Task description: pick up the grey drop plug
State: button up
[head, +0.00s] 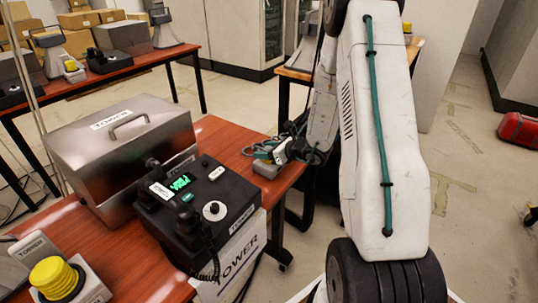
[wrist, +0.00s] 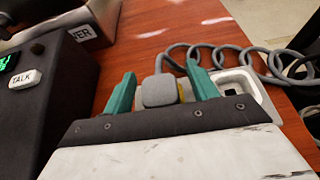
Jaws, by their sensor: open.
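The grey drop plug (wrist: 160,91) shows in the wrist view as a rounded grey block with a cord leaving its top. It stands between the two teal fingers of my open gripper (wrist: 160,90), with a gap on the left side and a strip of yellow showing at its right. I cannot tell if either finger touches it. In the head view my gripper (head: 268,150) is over the far right end of the red-brown table, and the plug cannot be made out there among fingers and cable.
A pale socket box (wrist: 247,84) lies right of the plug, with coiled grey cable (wrist: 265,60) behind. The black TALK phone unit (head: 198,205) stands left of my gripper. A steel TOWER case (head: 125,150) and a yellow button (head: 57,277) share the table (head: 225,140).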

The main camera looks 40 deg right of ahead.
jog(key=shift+w+a+f, duration=0.15)
jog(key=shift+w, duration=0.15)
jog(key=c, duration=1.1)
